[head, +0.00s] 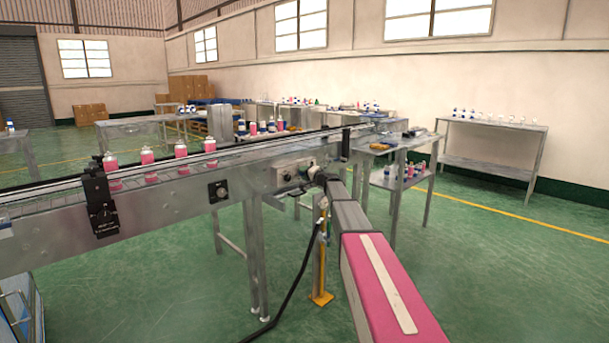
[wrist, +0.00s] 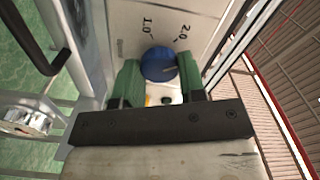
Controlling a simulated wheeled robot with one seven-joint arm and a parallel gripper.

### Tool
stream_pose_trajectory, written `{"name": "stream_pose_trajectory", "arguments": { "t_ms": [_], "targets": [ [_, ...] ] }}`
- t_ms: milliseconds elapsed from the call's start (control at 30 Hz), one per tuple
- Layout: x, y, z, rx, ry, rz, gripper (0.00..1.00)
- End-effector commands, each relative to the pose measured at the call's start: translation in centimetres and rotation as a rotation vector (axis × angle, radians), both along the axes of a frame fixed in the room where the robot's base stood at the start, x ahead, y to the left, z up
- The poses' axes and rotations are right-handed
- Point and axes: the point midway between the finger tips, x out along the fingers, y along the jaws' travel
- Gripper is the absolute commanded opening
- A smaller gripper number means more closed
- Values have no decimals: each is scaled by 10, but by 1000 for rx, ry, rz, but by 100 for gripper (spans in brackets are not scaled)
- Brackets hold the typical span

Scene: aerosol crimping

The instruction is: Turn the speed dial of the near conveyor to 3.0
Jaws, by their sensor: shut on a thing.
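The speed dial is a round blue knob (wrist: 158,64) on a pale panel (wrist: 150,20), with the marks 1.0 and 2.0 visible beside it in the wrist view. My gripper (wrist: 162,80) has its two green fingers on either side of the knob and is shut on it. The other scale marks and the dial's pointer are hidden or too small to read. In the head view my arm reaches to the control box (head: 294,171) on the side of the near conveyor (head: 150,205), and my wrist hides the knob there.
Several pink cans (head: 181,150) stand on the conveyor belt. A black box with a round button (head: 218,191) sits on the conveyor side. A black cable (head: 290,285) hangs to the floor. A metal table (head: 400,150) with bottles stands behind my arm. The green floor at right is clear.

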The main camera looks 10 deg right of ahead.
Motion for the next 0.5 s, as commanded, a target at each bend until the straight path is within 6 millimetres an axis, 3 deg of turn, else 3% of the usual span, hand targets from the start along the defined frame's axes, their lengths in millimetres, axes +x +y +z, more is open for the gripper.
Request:
{"name": "stream_pose_trajectory", "arguments": {
  "t_ms": [500],
  "targets": [
    [0,0,-1,350,255,1,14]
  ]
}}
